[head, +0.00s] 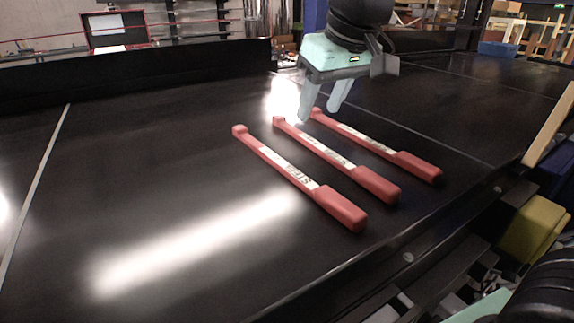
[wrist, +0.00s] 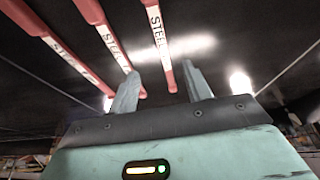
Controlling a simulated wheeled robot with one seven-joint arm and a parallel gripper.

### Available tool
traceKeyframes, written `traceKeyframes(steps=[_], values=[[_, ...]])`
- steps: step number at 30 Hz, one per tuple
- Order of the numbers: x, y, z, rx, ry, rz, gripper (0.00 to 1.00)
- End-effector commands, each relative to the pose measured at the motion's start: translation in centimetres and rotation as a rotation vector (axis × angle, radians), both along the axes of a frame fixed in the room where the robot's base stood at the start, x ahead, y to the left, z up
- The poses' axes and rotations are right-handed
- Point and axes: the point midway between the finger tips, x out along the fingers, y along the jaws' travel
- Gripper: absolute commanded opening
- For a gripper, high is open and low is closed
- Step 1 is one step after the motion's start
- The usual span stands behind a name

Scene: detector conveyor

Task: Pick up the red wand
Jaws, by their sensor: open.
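Three red wands with white lettered bands lie side by side on the black conveyor belt: a left one (head: 268,153), a middle one (head: 313,147) and a right one (head: 360,139) in the head view. Their thick handles are toward the belt's near edge. My gripper (head: 318,116) is open and empty above the belt, by the thin far ends of the middle and right wands. In the wrist view its fingers (wrist: 162,71) are apart, with the thin end of one wand (wrist: 166,68) appearing between them. The other two wands show to its left.
The black belt (head: 150,160) is clear to the left of the wands, with bright reflections. A dark side wall (head: 130,72) runs along its far side. A yellow bin (head: 531,225) stands beyond the near edge at right. A blue container (head: 497,49) is at the back right.

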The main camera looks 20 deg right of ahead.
Motion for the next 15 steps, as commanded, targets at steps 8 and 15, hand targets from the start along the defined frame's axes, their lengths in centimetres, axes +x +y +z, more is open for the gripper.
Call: traceKeyframes(steps=[8, 15], values=[[1.5, 0.4, -3.8, -0.003, 0.01, 0.0, 0.49], [3.3, 0.9, -8.3, -0.002, 0.009, 0.0, 0.49]])
